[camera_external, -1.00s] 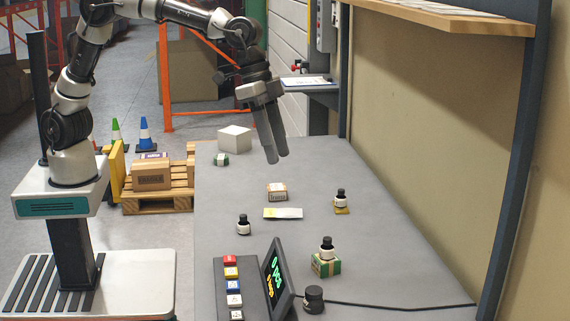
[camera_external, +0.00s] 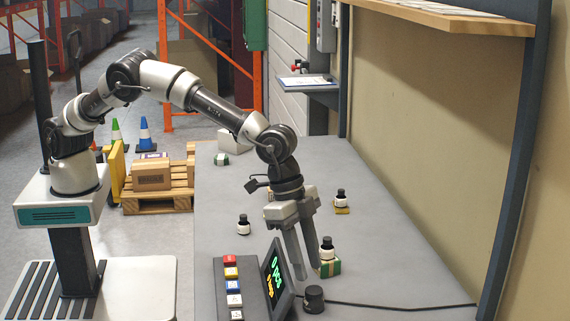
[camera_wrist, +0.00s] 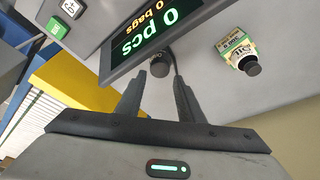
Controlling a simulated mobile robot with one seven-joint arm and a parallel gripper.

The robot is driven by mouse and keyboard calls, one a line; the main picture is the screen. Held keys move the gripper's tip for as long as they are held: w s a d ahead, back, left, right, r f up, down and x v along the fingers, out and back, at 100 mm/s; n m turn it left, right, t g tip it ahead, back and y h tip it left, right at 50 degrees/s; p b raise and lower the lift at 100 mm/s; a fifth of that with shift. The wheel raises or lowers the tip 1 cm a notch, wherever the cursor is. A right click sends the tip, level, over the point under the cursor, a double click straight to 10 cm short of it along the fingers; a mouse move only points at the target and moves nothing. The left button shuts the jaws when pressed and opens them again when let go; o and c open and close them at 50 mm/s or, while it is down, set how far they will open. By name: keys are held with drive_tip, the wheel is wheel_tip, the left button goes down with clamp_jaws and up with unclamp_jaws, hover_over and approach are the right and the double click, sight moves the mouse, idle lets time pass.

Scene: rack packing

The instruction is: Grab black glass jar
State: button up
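A small, squat black jar (camera_external: 314,299) stands on the grey table just right of the scale's display. It also shows in the wrist view (camera_wrist: 159,67), between and beyond the fingertips. My gripper (camera_external: 308,273) is open and empty, pointing down above the table just behind the jar in the external view. In the wrist view the two fingers (camera_wrist: 160,82) are apart with a gap between them. I see no contact with the jar.
The scale display (camera_external: 276,278) stands close left of the jar. A black cable (camera_external: 400,307) runs right. Other small bottles (camera_external: 243,225) (camera_external: 341,196) stand farther back.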

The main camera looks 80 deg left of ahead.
sight(312, 283)
drive_tip(key=shift+x, duration=2.9)
drive_tip(key=c, duration=0.8)
